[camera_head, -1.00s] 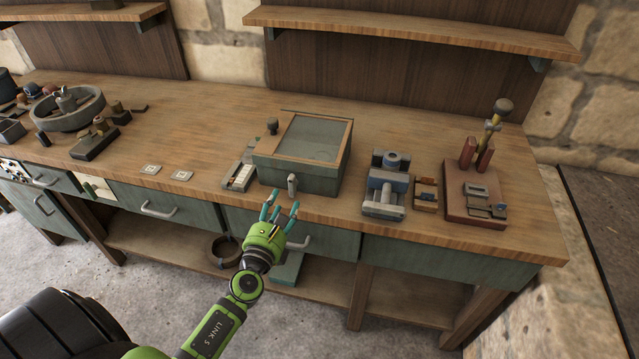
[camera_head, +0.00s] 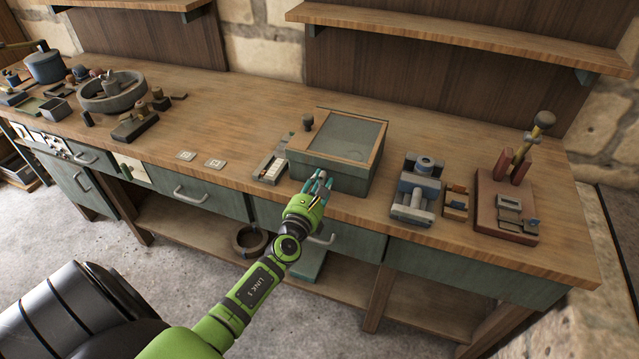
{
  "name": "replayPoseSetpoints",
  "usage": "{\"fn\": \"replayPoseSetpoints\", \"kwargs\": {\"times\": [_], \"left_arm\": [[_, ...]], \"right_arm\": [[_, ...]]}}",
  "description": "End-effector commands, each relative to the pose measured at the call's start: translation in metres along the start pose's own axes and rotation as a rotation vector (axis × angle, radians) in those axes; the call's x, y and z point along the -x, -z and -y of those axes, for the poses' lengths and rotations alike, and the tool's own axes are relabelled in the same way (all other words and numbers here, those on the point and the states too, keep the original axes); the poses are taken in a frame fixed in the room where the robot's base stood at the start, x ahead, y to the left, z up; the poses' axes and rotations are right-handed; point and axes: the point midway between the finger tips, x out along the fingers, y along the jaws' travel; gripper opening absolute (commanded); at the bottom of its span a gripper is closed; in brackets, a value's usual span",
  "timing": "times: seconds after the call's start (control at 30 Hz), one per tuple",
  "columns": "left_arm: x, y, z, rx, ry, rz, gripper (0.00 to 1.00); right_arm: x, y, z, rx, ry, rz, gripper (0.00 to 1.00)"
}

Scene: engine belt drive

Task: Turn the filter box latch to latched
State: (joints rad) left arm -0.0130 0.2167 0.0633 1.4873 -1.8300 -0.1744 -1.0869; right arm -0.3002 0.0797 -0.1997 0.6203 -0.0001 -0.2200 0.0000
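The filter box (camera_head: 322,168) is a green box with a wood-framed lid holding a dull glass-like panel, near the front edge of the bench. Its latch, a small grey lever on the front face, is mostly hidden behind my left gripper's fingers, so I cannot tell which way it points. My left gripper (camera_head: 318,183) is at the front of the box, teal fingertips around or right beside the latch. I cannot tell whether the fingers are closed on it. My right gripper is not in view.
A small tray (camera_head: 270,168) sits left of the box. A blue-grey vise-like fixture (camera_head: 417,190) and a red-brown base with an upright lever (camera_head: 508,203) stand to the right. Two small plates (camera_head: 215,163) lie left on the wooden bench (camera_head: 400,130). Shelves (camera_head: 450,35) hang behind.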

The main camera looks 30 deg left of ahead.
Motion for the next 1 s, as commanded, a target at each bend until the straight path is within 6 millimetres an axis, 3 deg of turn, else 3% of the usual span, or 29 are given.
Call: {"fn": "replayPoseSetpoints", "kwargs": {"times": [0.47,1.0], "left_arm": [[0.000,0.001,-0.001,0.061,-0.002,0.001,0.00],[0.000,0.005,-0.002,0.509,-0.003,0.001,0.00]], "right_arm": [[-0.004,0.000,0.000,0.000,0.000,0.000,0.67],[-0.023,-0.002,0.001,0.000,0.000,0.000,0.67]]}}
